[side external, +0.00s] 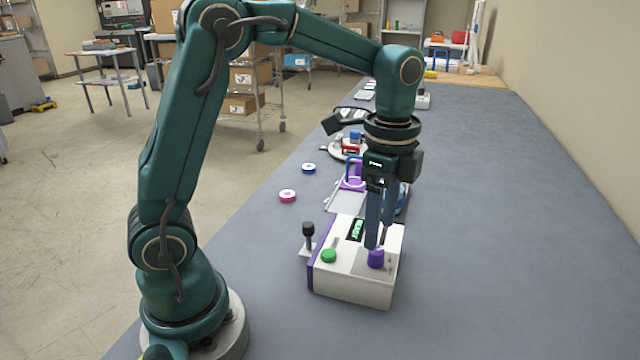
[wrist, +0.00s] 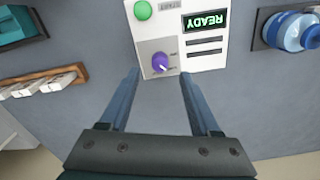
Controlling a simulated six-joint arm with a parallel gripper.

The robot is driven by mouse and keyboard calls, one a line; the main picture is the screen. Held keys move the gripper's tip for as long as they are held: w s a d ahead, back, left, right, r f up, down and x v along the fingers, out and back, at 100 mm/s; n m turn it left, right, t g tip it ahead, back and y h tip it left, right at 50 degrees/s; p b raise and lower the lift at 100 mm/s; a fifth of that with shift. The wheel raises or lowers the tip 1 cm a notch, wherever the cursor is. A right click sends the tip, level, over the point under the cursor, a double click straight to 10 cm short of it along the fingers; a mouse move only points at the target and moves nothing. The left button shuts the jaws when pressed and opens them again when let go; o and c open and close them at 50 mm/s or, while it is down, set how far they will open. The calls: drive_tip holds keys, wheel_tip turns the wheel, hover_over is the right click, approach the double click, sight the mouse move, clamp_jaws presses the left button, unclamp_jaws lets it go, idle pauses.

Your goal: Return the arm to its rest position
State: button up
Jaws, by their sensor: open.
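My gripper (side external: 379,222) points down over the front of a white and purple machine (side external: 340,282) on the grey table. In the wrist view its two blue fingers (wrist: 158,82) stand apart with nothing between them. The purple knob (side external: 376,259) is just below the fingertips in the side view. In the wrist view the knob (wrist: 162,63) shows clear, just beyond the tips; I cannot tell whether a finger touches it.
A black-knobbed lever (side external: 308,236) stands at the machine's left side. Pink (side external: 287,196) and blue (side external: 309,168) rolls lie on the table (side external: 500,210). More items stand behind the machine. The table's right side is clear. In the wrist view, a wooden rack (wrist: 42,82) lies left.

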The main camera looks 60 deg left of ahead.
drive_tip(key=shift+r, duration=0.2)
drive_tip(key=shift+r, duration=0.35)
drive_tip(key=s+r+n+t, duration=0.2)
drive_tip(key=s+n+t, duration=0.3)
drive_tip(key=s+n, duration=0.7)
drive_tip(key=shift+s+d+r+t, duration=0.2)
drive_tip(key=shift+d+r+t, duration=0.05)
drive_tip(key=shift+d+t, duration=0.1)
idle(0.3)
